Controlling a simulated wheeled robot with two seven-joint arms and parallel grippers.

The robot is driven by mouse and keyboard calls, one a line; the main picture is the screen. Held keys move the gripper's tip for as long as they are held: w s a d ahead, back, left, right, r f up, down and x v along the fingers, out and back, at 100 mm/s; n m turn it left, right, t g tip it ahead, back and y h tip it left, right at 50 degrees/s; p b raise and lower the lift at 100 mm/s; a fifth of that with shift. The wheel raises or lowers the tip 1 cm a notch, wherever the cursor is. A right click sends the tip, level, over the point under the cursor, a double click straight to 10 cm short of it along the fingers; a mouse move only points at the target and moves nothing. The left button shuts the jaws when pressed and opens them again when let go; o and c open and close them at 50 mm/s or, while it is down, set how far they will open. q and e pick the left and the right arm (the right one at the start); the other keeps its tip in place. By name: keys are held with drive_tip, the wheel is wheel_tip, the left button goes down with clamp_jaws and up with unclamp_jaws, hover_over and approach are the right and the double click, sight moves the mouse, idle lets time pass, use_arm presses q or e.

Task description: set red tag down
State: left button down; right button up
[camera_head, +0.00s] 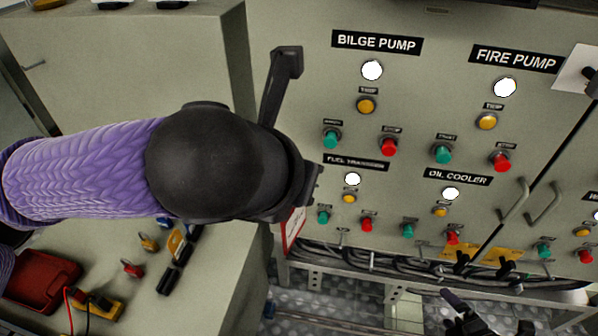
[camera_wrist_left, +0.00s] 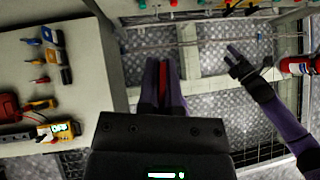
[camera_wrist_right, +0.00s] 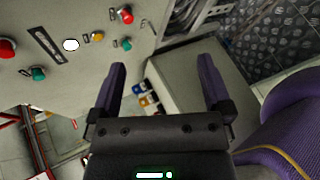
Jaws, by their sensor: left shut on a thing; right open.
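The red tag (camera_head: 293,230), white-faced with a red border, hangs below my left wrist in the head view, in front of the cabinet side. In the left wrist view the tag (camera_wrist_left: 163,82) is a thin red strip seen edge-on between the fingers. My left gripper (camera_wrist_left: 162,85) is shut on it; in the head view my own wrist hides most of the fingers. My right gripper (camera_head: 490,320) is low at the bottom right of the head view, partly cut off. In the right wrist view the right gripper (camera_wrist_right: 162,80) is open with nothing between its fingers.
A grey bench at left bears a red tray (camera_head: 42,280), a yellow meter (camera_head: 98,305), padlocks (camera_head: 148,242) and black clips. The control panel (camera_head: 400,120) with buttons stands ahead. Black cables (camera_head: 360,260) run below it. A red extinguisher (camera_wrist_left: 298,66) stands at right in the left wrist view.

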drive_tip(key=s+f+m+g+h, duration=0.2)
drive_tip(key=s+f+m+g, duration=0.2)
drive_tip(key=s+f+m, duration=0.45)
drive_tip(key=s+a+f+m+g, duration=0.2)
drive_tip(key=s+a+f+m, duration=0.1)
drive_tip(key=s, duration=0.4)
drive_tip(key=s+a+f+m+g, duration=0.3)
drive_tip(key=s+f, duration=0.1)
drive_tip(key=s, duration=0.4)
drive_tip(key=s+a+f+m+g, duration=0.3)
drive_tip(key=s+a+f+m, duration=0.1)
drive_tip(key=s, duration=0.3)
drive_tip(key=shift+s+f, duration=0.15)
drive_tip(key=shift+f, duration=0.15)
